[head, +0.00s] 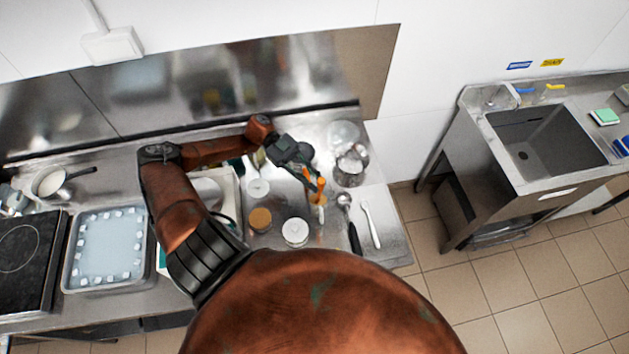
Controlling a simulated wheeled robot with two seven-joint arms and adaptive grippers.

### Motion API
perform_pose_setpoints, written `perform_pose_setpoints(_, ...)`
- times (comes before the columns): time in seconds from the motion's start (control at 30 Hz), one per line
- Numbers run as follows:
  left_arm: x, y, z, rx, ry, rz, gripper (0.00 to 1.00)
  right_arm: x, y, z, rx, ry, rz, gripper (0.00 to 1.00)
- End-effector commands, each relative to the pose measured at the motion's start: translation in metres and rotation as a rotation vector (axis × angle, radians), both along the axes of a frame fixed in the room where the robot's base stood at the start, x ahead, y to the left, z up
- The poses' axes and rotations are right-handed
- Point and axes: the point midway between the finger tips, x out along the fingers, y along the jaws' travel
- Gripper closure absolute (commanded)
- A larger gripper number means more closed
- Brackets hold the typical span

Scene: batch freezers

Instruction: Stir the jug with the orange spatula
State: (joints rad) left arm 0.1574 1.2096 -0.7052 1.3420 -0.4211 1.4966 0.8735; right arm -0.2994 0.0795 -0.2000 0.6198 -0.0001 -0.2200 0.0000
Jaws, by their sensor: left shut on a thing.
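My left gripper (311,183) reaches over the steel counter and is shut on the orange spatula (320,186). The orange part shows at the fingertips, and a paler end shows just below it. The rest of the spatula is hidden or too small to make out. A shiny metal jug (349,172) stands just right of the gripper, apart from the spatula in this view. My right gripper is not in view.
Near the gripper are a white-lidded tub (295,232), a brown-topped jar (260,220), a ladle (344,201) and a white spoon (370,224). A clear bowl (343,133) stands behind the jug.

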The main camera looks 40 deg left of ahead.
Motion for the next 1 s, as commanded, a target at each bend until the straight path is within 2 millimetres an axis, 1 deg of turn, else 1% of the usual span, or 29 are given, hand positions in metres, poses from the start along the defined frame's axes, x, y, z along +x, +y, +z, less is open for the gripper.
perform_pose_setpoints(0.17,-0.001,-0.001,0.007,0.000,-0.001,0.000,1.00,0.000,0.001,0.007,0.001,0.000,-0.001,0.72)
perform_pose_setpoints(0.9,-0.008,-0.009,0.063,0.000,0.000,0.000,1.00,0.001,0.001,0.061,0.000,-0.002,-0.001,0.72)
perform_pose_setpoints(1.0,-0.008,-0.010,0.069,0.000,-0.001,0.000,1.00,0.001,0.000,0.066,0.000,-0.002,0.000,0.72)
